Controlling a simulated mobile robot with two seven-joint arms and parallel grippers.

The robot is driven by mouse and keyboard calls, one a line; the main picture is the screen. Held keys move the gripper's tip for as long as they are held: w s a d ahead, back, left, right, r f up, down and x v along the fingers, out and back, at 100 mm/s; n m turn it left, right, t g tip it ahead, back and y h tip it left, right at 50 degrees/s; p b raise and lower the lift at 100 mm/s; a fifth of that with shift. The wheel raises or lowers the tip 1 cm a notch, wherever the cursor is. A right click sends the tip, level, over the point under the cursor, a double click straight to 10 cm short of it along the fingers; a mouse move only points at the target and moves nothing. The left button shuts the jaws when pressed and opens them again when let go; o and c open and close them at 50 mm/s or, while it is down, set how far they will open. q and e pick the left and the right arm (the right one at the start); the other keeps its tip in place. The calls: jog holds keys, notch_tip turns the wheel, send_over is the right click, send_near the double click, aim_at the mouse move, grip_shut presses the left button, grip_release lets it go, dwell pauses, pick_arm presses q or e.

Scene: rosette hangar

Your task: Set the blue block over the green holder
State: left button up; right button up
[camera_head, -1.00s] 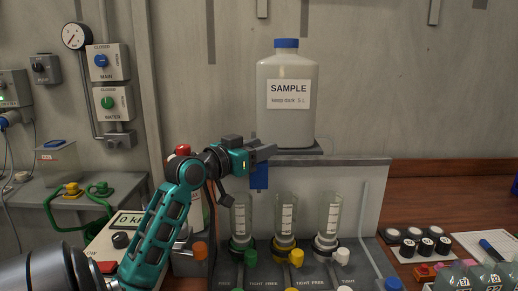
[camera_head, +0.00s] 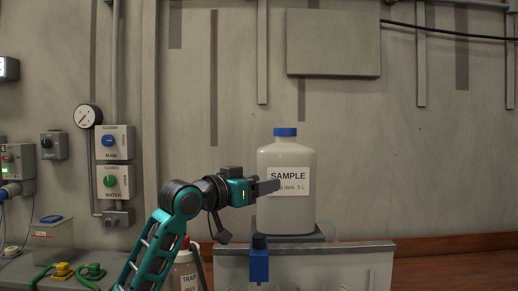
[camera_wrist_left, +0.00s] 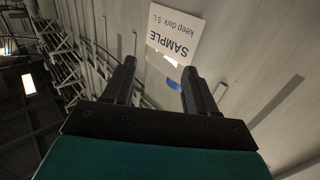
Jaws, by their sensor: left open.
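The blue block (camera_head: 259,266) has a dark top piece. It shows upright in the head view, in front of the pale panel's upper edge and below the bottle's shelf; what holds it there I cannot tell. My left gripper (camera_head: 270,187) is open and empty, above the block and clear of it, in front of the sample bottle's label. In the left wrist view the two fingers (camera_wrist_left: 158,78) stand apart with nothing gripped between them. The green holder is out of view below the head picture. My right gripper is not in view.
The sample bottle (camera_head: 287,205) with a blue cap stands on a dark shelf (camera_head: 300,238) right behind the gripper. The pale panel (camera_head: 350,262) spans below it. A white bottle with a red top (camera_head: 185,270) is beside my left arm.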

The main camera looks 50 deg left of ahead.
pick_arm(q)
notch_tip(320, 180, up, 7)
jog(key=shift+r+p, duration=0.2)
jog(key=shift+p, duration=0.25)
jog(key=shift+r, duration=0.1)
